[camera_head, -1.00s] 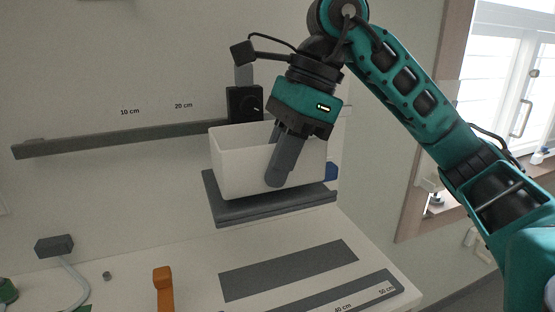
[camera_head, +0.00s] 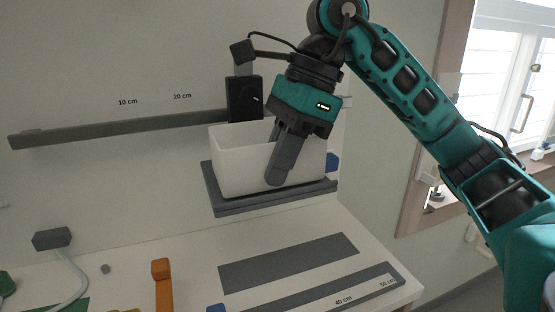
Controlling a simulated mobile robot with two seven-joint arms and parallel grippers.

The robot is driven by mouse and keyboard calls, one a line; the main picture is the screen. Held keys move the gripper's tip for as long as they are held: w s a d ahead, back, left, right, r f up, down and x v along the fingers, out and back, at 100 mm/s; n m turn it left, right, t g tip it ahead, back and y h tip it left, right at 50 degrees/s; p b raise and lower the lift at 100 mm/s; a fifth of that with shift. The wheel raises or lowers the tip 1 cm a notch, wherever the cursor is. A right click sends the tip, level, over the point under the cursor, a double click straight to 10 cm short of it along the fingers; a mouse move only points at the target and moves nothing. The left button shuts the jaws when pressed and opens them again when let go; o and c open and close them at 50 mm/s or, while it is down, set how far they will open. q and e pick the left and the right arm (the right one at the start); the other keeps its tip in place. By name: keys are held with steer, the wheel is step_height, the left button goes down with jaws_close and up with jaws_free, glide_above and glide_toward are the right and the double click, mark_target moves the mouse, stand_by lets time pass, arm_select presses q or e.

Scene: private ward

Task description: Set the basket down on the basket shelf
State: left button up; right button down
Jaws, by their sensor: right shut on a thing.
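The white basket (camera_head: 240,165) is at the dark grey basket shelf (camera_head: 275,204) on the wall. It looks upright, with its base at the level of the shelf top; whether it fully rests there is hard to tell. My right gripper (camera_head: 278,172) comes down from above and is shut on the basket's front wall, one finger outside and the other partly hidden inside. The inside of the basket is mostly hidden. My left gripper is not in view.
A grey wall rail (camera_head: 120,130) with centimetre labels runs left of the basket. A black box (camera_head: 244,98) sits behind it. Below are a white table (camera_head: 200,262), a grey strip (camera_head: 290,262), an orange upright piece (camera_head: 162,285) and a grey block (camera_head: 52,239) with a cable. A window is at right.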

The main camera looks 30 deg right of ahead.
steer(key=shift+f+b, duration=0.3)
steer(key=shift+f, duration=0.05)
steer(key=c, duration=1.3)
jaws_free()
steer(key=shift+c, duration=0.2)
steer(key=shift+o, duration=0.9)
steer(key=p+v, duration=0.3)
steer(key=v, duration=0.8)
steer(key=shift+s+r+p, duration=0.1)
steer(key=shift+r+p, duration=0.15)
steer(key=shift+p, duration=0.05)
steer(key=shift+p+v, duration=0.35)
steer(key=shift+v, duration=0.4)
